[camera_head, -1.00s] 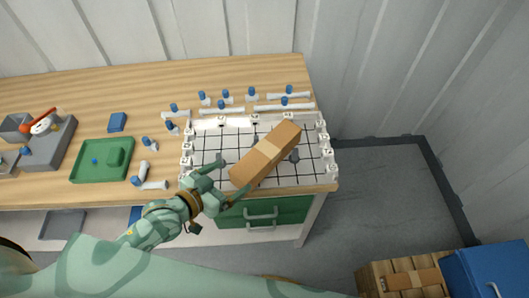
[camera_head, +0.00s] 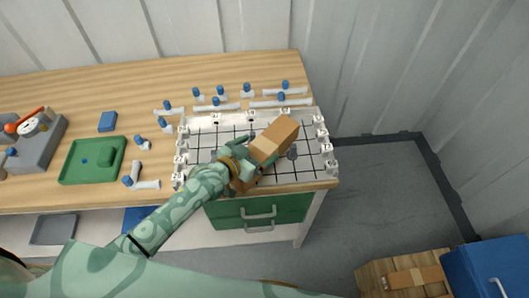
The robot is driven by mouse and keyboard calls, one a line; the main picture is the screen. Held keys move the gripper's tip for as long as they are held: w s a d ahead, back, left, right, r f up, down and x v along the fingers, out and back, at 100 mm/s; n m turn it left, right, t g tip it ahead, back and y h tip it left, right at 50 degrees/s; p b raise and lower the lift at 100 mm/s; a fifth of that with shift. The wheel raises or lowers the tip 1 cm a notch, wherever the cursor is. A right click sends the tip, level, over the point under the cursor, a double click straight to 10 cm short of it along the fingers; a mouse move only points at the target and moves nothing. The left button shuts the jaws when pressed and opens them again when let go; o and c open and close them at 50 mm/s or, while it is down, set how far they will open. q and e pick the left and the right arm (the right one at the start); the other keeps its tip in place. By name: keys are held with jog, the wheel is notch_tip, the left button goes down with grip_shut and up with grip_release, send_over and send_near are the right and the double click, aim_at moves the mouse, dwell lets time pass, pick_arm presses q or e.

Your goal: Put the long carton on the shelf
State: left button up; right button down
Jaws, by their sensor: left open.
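The long carton (camera_head: 275,138) is brown with a lighter tape band. It lies slanted over the black-lined white grid frame on the table's right part. My left gripper (camera_head: 255,160) is open at the carton's near end, with its fingers about either side of it. The hand hides part of that end, and I cannot tell whether the fingers touch it. A pale lower shelf (camera_head: 180,222) shows under the table, left of the green drawers. My right gripper is not in view.
White grid frame (camera_head: 183,158) has small blocks along its edges. Several white tubes with blue caps lie around it. A green tray (camera_head: 72,176) and grey box are at left. A grey tray (camera_head: 53,229) is below. A wooden crate (camera_head: 368,280) and blue box (camera_head: 490,268) stand at lower right.

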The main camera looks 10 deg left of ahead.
pick_arm(q)
jog(key=shift+x, duration=0.75)
jog(key=shift+s, duration=0.1)
jog(key=c, duration=1.4)
jog(key=shift+r, duration=0.1)
